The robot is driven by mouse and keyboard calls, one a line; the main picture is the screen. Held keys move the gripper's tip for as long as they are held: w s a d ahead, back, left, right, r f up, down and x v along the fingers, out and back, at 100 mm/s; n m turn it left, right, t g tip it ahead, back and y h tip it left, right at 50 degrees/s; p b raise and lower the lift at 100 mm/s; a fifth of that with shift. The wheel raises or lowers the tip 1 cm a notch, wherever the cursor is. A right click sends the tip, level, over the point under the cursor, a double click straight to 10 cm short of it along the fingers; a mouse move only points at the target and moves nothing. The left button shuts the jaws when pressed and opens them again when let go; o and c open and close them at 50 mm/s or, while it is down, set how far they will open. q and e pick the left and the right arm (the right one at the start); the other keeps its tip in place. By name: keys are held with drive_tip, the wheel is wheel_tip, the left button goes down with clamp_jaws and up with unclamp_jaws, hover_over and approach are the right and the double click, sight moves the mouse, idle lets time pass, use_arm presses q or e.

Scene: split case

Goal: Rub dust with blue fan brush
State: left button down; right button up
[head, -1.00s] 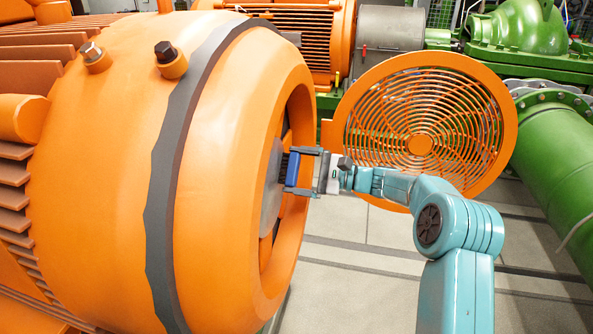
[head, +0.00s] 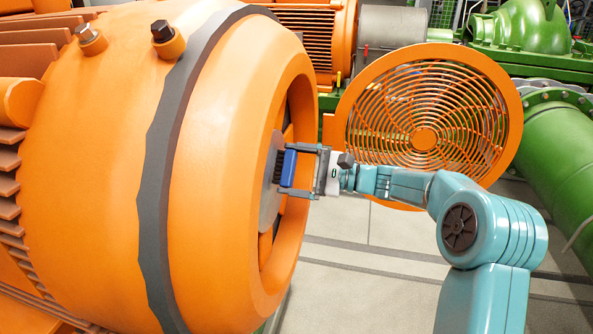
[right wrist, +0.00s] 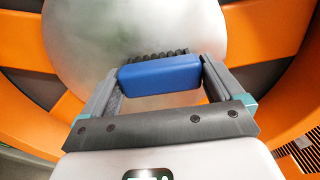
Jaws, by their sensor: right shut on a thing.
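The blue brush (head: 288,168) with dark bristles is held between the fingers of my right gripper (head: 296,169), at the open end of the big orange motor. In the right wrist view the brush (right wrist: 160,75) lies across between both fingers (right wrist: 160,82). Its dark bristles face a round grey hub (right wrist: 120,35) of the fan inside the motor's end. The bristles look close to or touching the hub; I cannot tell which. The hub (head: 270,180) is partly hidden by the motor's orange rim in the head view. It has a paler, cloudy look in the wrist view. My left gripper is not in view.
The motor's thick orange rim (head: 285,80) surrounds the opening. A round orange grille cover (head: 430,75) stands open to the right, behind my right arm. A green pipe (head: 555,150) runs at the far right. Grey floor (head: 365,270) is free in front.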

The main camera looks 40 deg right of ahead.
sight(268, 182)
drive_tip(key=shift+s+a+b, duration=0.5)
drive_tip(key=shift+s+a, duration=0.25)
drive_tip(key=shift+a, duration=0.1)
drive_tip(key=shift+s+a+f+b, duration=0.15)
drive_tip(key=shift+s+a+b, duration=0.5)
drive_tip(key=shift+a+b, duration=0.25)
drive_tip(key=shift+s+a, duration=0.4)
drive_tip(key=shift+a, duration=0.05)
drive_tip(key=shift+s+a+b, duration=0.7)
drive_tip(key=shift+a+b, duration=0.05)
drive_tip(key=shift+b, duration=0.25)
drive_tip(key=shift+s+a+b, duration=0.3)
drive_tip(key=shift+s+a, duration=0.15)
drive_tip(key=shift+a, duration=0.05)
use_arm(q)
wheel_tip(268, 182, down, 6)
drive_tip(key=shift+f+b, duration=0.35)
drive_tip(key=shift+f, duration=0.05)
use_arm(e)
drive_tip(key=shift+v, duration=3)
